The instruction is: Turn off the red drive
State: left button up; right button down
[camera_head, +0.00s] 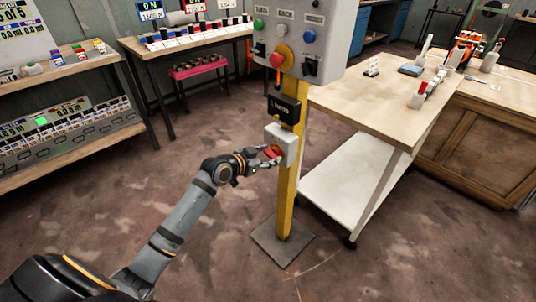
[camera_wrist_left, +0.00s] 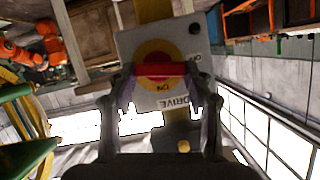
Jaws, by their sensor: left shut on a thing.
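A pale grey switch box (camera_head: 283,140) is mounted on a yellow post, below a small black box. Its red rotary handle (camera_head: 273,151) faces left in the head view. In the left wrist view the red handle (camera_wrist_left: 160,69) lies level across a yellow ring, and the box's "ON" and "DRIVE" lettering appears upside down. Another mark at the right of the ring is too small to read surely. My left gripper (camera_head: 270,155) is shut on the red handle; in the wrist view its fingers (camera_wrist_left: 162,75) are at the handle's two ends. My right gripper is out of view.
Above stands a grey control panel (camera_head: 312,45) with coloured buttons and a red knob (camera_head: 277,60). The yellow post (camera_head: 286,205) rises from a floor plate (camera_head: 282,240). A white-shelved wooden table (camera_head: 380,105) stands close on the right; shelves line the left. Floor left of the post is clear.

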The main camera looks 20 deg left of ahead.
pick_arm(q)
jog(key=shift+a+r+n, duration=0.1)
jog(key=shift+n, duration=0.3)
jog(key=shift+n+h, duration=0.4)
jog(key=shift+h, duration=0.2)
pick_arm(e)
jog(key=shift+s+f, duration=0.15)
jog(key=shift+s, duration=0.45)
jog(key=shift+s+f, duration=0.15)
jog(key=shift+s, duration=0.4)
pick_arm(q)
jog(key=o, duration=1.2)
jog(key=shift+g, duration=0.3)
jog(key=shift+c, duration=0.2)
jog(key=v, duration=0.7)
jog(key=shift+s, duration=0.2)
